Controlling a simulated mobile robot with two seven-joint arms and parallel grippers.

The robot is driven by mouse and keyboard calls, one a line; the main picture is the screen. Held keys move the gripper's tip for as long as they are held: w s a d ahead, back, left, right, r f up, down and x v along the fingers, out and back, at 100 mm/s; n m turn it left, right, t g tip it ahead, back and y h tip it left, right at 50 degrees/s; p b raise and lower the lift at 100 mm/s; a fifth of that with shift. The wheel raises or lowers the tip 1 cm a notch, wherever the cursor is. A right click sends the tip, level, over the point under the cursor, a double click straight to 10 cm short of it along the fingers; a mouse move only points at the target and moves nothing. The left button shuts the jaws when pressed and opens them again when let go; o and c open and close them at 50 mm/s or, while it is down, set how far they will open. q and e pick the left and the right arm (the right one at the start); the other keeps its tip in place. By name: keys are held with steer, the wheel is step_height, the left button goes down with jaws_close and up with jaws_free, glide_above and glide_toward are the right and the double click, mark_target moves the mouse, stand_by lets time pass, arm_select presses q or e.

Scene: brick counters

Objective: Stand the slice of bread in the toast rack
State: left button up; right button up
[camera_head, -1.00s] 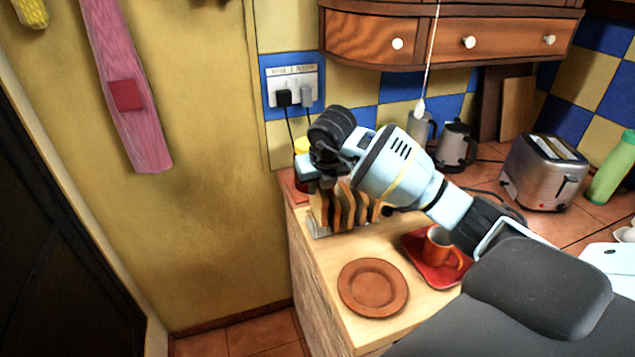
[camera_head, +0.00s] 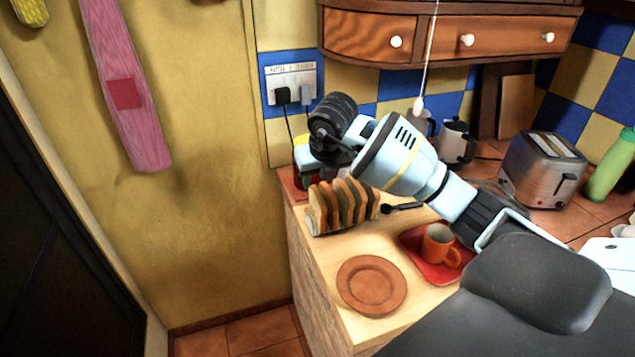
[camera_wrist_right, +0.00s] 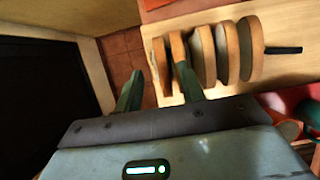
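Several bread slices (camera_head: 345,205) with brown crusts stand upright in a row at the counter's left end. They hide most of the toast rack; a pale bit of it (camera_head: 312,229) may show at the row's left end. The slices also show in the right wrist view (camera_wrist_right: 226,50). My right gripper (camera_head: 325,165) is above and behind the row's left end in the head view. My left gripper is out of view.
A brown plate (camera_head: 371,287) lies bare at the counter's front. An orange cup (camera_head: 438,246) stands on a red tray (camera_head: 412,241) to its right. A toaster (camera_head: 545,170) and a metal pot (camera_head: 455,142) stand farther back. The counter's left edge is close to the row.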

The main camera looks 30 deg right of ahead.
steer(key=v, duration=0.5)
steer(key=shift+s+r, duration=0.1)
stand_by(0.7)
